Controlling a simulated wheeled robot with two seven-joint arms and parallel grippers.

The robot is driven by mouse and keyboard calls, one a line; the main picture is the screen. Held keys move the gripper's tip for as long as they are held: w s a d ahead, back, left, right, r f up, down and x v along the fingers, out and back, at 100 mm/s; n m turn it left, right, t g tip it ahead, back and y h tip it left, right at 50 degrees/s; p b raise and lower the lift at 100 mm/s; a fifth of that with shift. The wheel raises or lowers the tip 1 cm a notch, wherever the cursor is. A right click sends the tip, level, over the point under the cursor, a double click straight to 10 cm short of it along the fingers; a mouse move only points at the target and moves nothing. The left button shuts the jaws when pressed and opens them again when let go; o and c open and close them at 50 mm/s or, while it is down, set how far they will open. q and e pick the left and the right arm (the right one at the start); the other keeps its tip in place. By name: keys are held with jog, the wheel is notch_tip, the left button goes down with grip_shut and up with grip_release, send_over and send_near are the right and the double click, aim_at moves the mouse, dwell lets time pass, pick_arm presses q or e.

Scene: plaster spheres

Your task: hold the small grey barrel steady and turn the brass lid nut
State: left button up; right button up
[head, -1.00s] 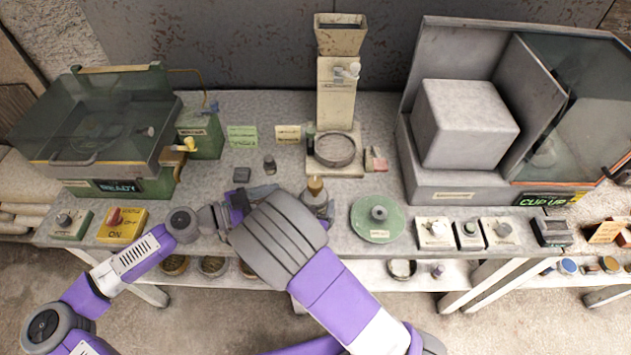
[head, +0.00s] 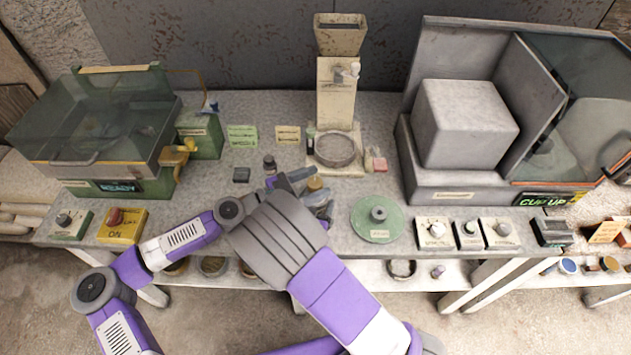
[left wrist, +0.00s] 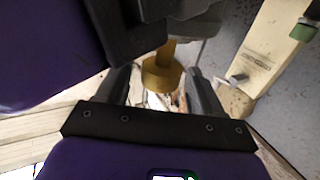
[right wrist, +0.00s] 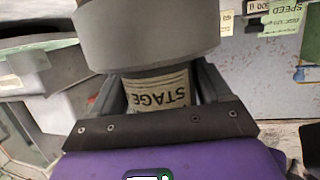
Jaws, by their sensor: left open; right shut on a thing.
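The brass lid nut (head: 315,184) shows just past my grippers in the head view. In the left wrist view the brass nut (left wrist: 162,76) sits between the fingers of my left gripper (left wrist: 160,90), which is open, with a gap visible on each side. My right gripper (right wrist: 155,98) is shut on the grey barrel (right wrist: 158,82), whose paper label reads STAGE upside down. A wide grey rounded part above the label fills the top of that view. In the head view most of the barrel is hidden behind my arms and grippers.
A green disc (head: 377,219) with a grey knob lies right of the barrel. A small dark bottle (head: 270,164) and a dark block (head: 241,175) stand behind to the left. A cream stand with a round ring (head: 335,149) is behind. The bench's front edge is close.

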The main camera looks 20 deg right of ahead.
pick_arm(q)
jog(key=shift+d, duration=0.35)
jog(key=shift+c, duration=0.5)
jog(key=c, duration=0.9)
jog(key=shift+w, duration=0.1)
jog(key=shift+m+g, duration=0.3)
jog(key=shift+g, duration=0.3)
jog(key=m+g, duration=0.2)
jog(key=g, duration=0.2)
jog(key=m+g, duration=0.3)
jog(key=g, duration=0.1)
jog(key=shift+d+y, duration=0.1)
jog(key=shift+y, duration=0.2)
jog(key=shift+f+m+g+y, duration=0.1)
jog(key=shift+m+g+y, duration=1.1)
jog(key=shift+g, duration=0.55)
jog(key=shift+f+m+g+y, duration=0.1)
jog(key=shift+m+g+y, duration=0.8)
jog(key=shift+m+g, duration=0.75)
jog(key=shift+g+y, duration=0.3)
jog(key=shift+m+g+y, duration=0.4)
jog(key=shift+m, duration=0.05)
